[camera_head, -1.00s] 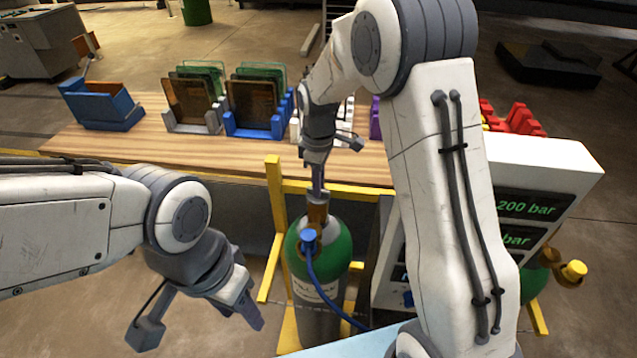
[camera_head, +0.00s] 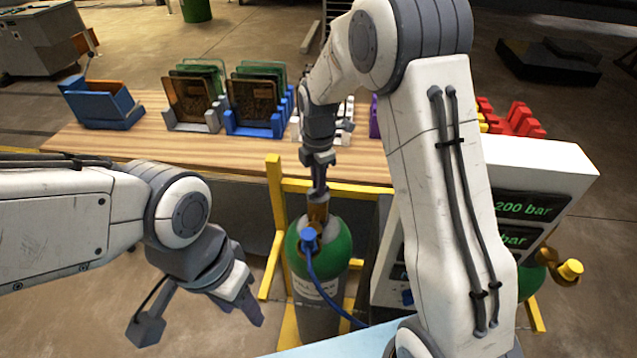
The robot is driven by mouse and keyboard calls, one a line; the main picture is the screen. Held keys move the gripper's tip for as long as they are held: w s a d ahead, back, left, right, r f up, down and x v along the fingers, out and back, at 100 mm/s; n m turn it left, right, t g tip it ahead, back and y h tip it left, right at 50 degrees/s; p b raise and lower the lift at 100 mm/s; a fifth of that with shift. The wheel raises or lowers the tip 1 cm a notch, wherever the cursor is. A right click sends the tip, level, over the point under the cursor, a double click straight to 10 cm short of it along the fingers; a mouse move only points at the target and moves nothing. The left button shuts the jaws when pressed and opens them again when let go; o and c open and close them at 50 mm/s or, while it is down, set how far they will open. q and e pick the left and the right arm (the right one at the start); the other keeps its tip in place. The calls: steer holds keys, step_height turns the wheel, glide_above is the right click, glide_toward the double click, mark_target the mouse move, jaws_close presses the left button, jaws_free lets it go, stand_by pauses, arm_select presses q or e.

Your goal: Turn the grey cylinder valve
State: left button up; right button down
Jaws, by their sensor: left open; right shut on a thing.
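The grey cylinder (camera_head: 318,318) stands upright in a yellow frame, with a green shoulder (camera_head: 338,253) and a brass valve body (camera_head: 317,213) on top. My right gripper (camera_head: 319,190) points down onto the top of this valve and is shut on the grey valve knob (camera_head: 318,199); the fingers hide part of it. A blue fitting with a hose (camera_head: 309,238) sits on the front of the valve. My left gripper (camera_head: 203,320) is open and empty, low at the left, apart from the cylinder.
A white panel (camera_head: 540,165) reading "200 bar" stands right of the cylinder, with a second brass valve (camera_head: 570,270) beyond it. A wooden table (camera_head: 140,146) with blue, grey and white racks lies behind. The yellow frame (camera_head: 275,215) surrounds the cylinder.

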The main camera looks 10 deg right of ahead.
steer(key=shift+r+n, duration=0.1)
steer(key=shift+n, duration=0.5)
steer(key=c, duration=0.9)
jaws_free()
steer(key=shift+r, duration=0.4)
step_height(320, 180, up, 10)
steer(key=shift+f+b, duration=0.2)
steer(key=shift+b, duration=0.85)
